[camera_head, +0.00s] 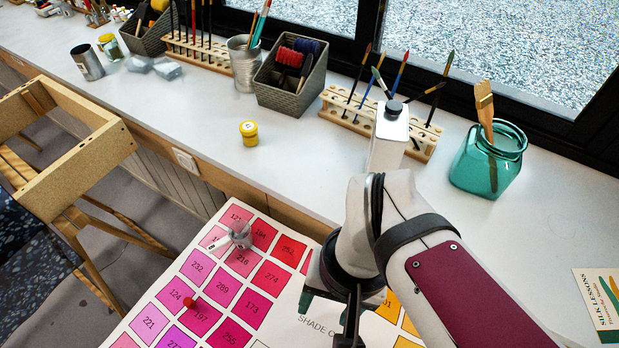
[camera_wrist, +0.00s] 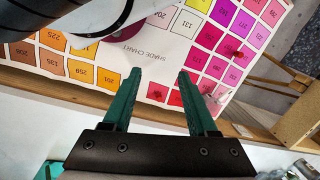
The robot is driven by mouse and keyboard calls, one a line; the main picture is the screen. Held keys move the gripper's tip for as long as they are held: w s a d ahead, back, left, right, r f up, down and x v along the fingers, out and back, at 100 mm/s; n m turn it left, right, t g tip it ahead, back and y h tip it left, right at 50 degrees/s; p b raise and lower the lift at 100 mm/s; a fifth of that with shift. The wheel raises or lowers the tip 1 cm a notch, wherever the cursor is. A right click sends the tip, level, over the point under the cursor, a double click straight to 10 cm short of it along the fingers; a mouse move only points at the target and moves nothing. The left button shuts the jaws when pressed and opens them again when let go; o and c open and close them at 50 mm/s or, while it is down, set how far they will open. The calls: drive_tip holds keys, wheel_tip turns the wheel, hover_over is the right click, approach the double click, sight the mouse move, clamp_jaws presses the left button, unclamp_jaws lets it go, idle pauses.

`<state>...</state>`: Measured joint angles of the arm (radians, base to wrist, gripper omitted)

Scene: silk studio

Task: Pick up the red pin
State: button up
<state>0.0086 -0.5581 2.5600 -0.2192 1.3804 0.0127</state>
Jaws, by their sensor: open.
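The red pin (camera_head: 188,302) is a small round red head on the pink swatches of the shade chart (camera_head: 330,268). In the wrist view, the pin (camera_wrist: 238,55) looks like a small red spot on the chart, right of my fingers. My gripper (camera_wrist: 160,75) has two teal fingers spread apart with nothing between them. It hangs above the chart, well to the right of the pin in the head view. There, my own wrist hides part of the gripper and of the chart.
A small metal object (camera_head: 238,236) lies on the chart near the pin.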

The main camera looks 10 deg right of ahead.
drive_tip(key=w+d+f+m+h, duration=0.2)
drive_tip(key=w+d+f+m, duration=0.55)
drive_tip(key=d, duration=0.35)
drive_tip(key=f, duration=0.9)
drive_tip(key=w+f, duration=0.1)
drive_tip(key=f, duration=0.3)
drive_tip(key=shift+a+f, duration=0.2)
drive_tip(key=shift+f, duration=0.2)
clamp_jaws()
